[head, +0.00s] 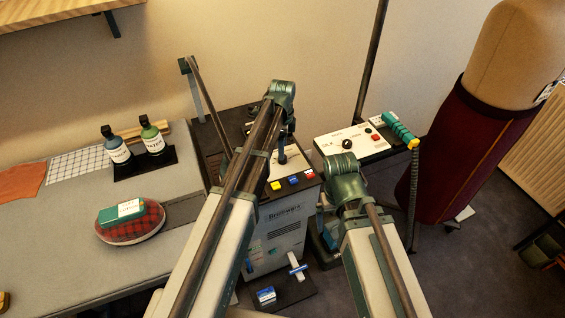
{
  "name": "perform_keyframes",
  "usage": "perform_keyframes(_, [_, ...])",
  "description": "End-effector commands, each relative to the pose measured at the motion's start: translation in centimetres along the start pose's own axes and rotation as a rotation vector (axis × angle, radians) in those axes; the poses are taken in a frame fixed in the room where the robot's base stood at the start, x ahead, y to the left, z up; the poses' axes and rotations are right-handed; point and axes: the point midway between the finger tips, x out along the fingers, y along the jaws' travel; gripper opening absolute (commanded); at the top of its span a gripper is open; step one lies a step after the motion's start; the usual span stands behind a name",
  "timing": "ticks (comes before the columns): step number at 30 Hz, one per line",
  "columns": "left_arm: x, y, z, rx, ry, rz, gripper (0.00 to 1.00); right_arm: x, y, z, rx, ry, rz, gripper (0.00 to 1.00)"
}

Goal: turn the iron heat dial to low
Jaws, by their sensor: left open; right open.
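The iron heat dial (347,144) is a small dark knob on a white panel (329,147) right of centre. Small labels surround the knob; I cannot tell where its pointer stands. A red button (375,137) sits right of it on the panel. My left gripper (283,154) is open and points down over the grey machine, left of the panel and apart from the dial. My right gripper (325,217) is open, low in front of the panel; its fingers are largely hidden by my arm and hard to make out. Neither gripper touches the dial.
A teal-handled tool (399,129) lies at the panel's right end. The grey machine (277,229) has coloured buttons on top. A dark pole (371,65) rises behind the panel. A maroon dress form (457,150) stands at right. Bottles (117,149) and a plaid cushion (129,224) rest on the left table.

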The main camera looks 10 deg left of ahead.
Motion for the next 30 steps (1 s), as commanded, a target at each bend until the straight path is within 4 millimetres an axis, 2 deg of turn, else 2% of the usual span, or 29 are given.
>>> perform_keyframes(1, [1.6, 0.0, 0.0, 0.000, 0.000, 0.000, 0.69, 1.5, -0.1, -0.1, 0.000, 0.000, 0.000, 1.00])
perform_keyframes(7, [3.9, 0.0, 0.0, 0.000, 0.000, 0.000, 0.69, 3.9, -0.4, -0.2, 0.000, 0.000, 0.000, 1.00])
perform_keyframes(11, [4.5, 0.0, 0.0, 0.000, 0.000, 0.000, 0.69, 4.5, -0.4, -0.3, 0.000, 0.000, 0.000, 1.00])
perform_keyframes(20, [4.4, 0.0, 0.0, 0.000, 0.000, 0.000, 0.67, 4.4, -0.4, -0.3, 0.000, 0.000, 0.000, 1.00])
perform_keyframes(30, [4.4, 0.0, 0.0, 0.000, 0.000, 0.000, 0.06, 4.4, -0.4, -0.3, 0.000, 0.000, 0.000, 1.00])
